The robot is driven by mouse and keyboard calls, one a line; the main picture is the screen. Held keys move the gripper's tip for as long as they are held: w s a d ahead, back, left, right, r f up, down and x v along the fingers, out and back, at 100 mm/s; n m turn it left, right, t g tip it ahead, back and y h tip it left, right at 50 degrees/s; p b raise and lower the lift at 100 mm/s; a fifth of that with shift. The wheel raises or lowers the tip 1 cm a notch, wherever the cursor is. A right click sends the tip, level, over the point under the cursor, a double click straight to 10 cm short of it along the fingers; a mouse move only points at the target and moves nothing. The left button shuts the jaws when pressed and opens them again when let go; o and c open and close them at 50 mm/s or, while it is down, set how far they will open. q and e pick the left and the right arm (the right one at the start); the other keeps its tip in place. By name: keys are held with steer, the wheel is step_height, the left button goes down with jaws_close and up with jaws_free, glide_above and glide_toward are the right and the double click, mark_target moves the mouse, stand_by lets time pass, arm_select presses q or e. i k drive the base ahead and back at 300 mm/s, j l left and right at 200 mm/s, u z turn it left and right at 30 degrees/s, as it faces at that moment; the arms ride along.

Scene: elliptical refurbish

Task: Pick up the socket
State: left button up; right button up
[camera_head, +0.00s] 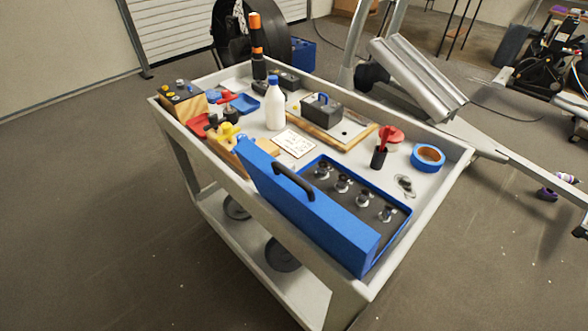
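Several small metallic sockets stand in a row in an open blue case on the cart top. One socket (322,171) is at the far end of the row, two more (343,182) and (364,197) are in the middle, and another socket (387,213) is at the near end. The blue case (312,222) has its lid raised toward the front side, with a black handle (293,181) on it. The case's dark insert holds the sockets upright. Neither of my grippers shows in the head view.
The grey cart (448,172) has a raised rim. Blue tape (428,157), a white bottle (275,104), a black box (321,110) on a wooden-edged board, and a dark cup with a red-topped item (380,155) crowd its top. A metal frame (420,80) stands behind. Floor at left is clear.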

mark_target(363, 196)
steer(key=i+l+u, duration=0.2)
steer(key=l, duration=0.45)
steer(key=l+u, duration=0.25)
steer(key=l, duration=0.4)
steer(key=i+l+u, duration=0.2)
steer(key=l, duration=0.5)
steer(key=l+u, duration=0.35)
steer(key=l, duration=0.6)
steer(key=u, duration=0.9)
steer(key=k+j+u, duration=0.15)
steer(key=k+j, duration=0.25)
steer(key=k, duration=0.1)
